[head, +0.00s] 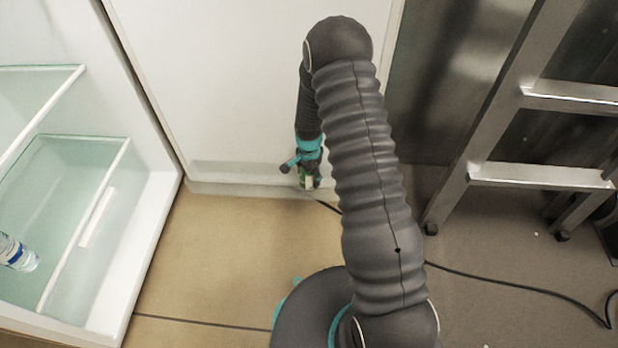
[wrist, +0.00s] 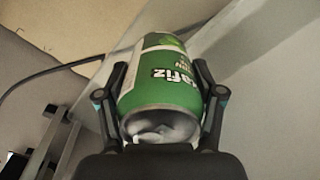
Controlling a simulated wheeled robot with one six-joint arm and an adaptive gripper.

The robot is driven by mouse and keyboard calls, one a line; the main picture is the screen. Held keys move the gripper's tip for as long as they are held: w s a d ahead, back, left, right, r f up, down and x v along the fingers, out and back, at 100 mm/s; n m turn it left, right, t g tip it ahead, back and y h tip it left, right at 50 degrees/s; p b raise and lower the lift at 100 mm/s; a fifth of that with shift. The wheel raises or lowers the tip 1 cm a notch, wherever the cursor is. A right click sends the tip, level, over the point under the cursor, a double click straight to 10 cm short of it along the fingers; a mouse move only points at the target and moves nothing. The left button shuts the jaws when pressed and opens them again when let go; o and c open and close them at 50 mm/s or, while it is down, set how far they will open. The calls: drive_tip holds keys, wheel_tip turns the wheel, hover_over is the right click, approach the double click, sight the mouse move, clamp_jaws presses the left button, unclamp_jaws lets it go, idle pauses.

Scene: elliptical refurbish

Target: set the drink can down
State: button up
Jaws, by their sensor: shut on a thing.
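A green and white drink can (wrist: 160,90) lies between the two fingers of my gripper (wrist: 160,85) in the wrist view. The fingers are shut on its sides, and its metal end faces the camera. In the head view my gripper (head: 309,170) hangs low in front of a white panel, with a small part of the can (head: 309,183) showing below it. I cannot tell whether the can touches anything beneath it.
An open white fridge with glass shelves (head: 85,143) stands at the left, with a water bottle (head: 17,253) in it. A metal ladder (head: 535,176) stands at the right. A black cable (head: 510,283) crosses the floor. The tan floor (head: 220,250) in front of the panel is clear.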

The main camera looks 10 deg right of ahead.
drive_tip(key=shift+f, duration=0.65)
drive_tip(key=shift+f, duration=0.1)
drive_tip(key=o, duration=1.3)
